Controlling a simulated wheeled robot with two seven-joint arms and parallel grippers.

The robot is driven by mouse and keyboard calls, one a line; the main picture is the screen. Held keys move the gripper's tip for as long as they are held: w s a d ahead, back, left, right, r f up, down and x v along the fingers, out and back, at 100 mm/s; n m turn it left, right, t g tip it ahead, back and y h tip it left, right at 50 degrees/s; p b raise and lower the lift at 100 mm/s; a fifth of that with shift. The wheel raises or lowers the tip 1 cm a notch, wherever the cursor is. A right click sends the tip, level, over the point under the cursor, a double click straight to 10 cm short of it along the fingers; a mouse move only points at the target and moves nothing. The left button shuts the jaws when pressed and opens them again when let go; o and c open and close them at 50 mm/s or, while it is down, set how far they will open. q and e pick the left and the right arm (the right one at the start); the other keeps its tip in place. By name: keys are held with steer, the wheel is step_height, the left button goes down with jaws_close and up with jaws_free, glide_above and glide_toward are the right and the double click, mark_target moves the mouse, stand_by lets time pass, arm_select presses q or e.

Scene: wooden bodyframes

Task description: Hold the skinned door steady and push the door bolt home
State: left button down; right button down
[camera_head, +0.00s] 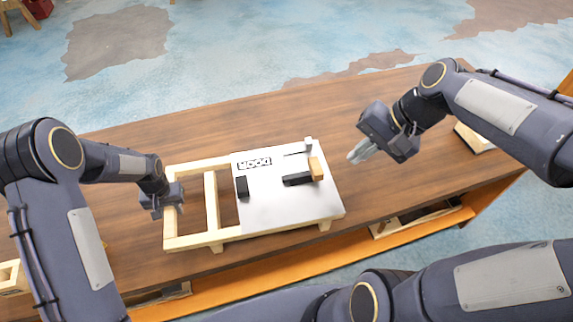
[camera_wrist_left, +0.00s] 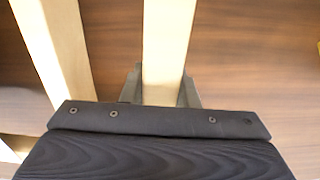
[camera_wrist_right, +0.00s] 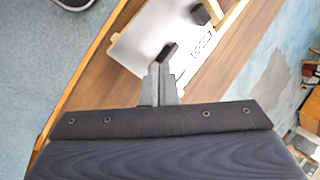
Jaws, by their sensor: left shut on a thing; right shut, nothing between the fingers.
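The skinned door (camera_head: 280,210) lies flat on the table: a pale wooden frame with a white panel over its right part. The black door bolt (camera_head: 297,179) lies on the panel, its right end against a tan block (camera_head: 316,168). My left gripper (camera_head: 172,205) is shut on the frame's left end bar (camera_wrist_left: 168,45), which runs between its fingers in the left wrist view. My right gripper (camera_head: 354,157) is shut and empty, apart from the door, right of the tan block. In the right wrist view, its fingers (camera_wrist_right: 161,72) overlap the panel (camera_wrist_right: 140,38); contact cannot be judged there.
A second black block (camera_head: 242,187) sits on the panel's left side, below a printed label (camera_head: 254,163). The brown table (camera_head: 120,235) is clear behind the door. An orange shelf (camera_head: 240,285) with wooden pieces lies below the front edge. A wooden piece (camera_head: 472,138) stands at the right.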

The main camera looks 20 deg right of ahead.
steer(key=w+d+f+m+g+y, duration=0.2)
steer(key=w+d+f+m+y, duration=0.2)
steer(key=w+d+f+m, duration=0.85)
arm_select(q)
steer(key=shift+w, duration=0.1)
steer(key=shift+d, duration=0.1)
arm_select(e)
steer(key=shift+s+a+f+n, duration=0.2)
steer(key=shift+a+f+n, duration=0.35)
steer(key=shift+a+f, duration=1.95)
steer(key=shift+s+a+f+n, duration=0.15)
steer(key=shift+a+f+n, duration=0.35)
steer(key=shift+a+f, duration=1.95)
steer(key=shift+a+r, duration=0.1)
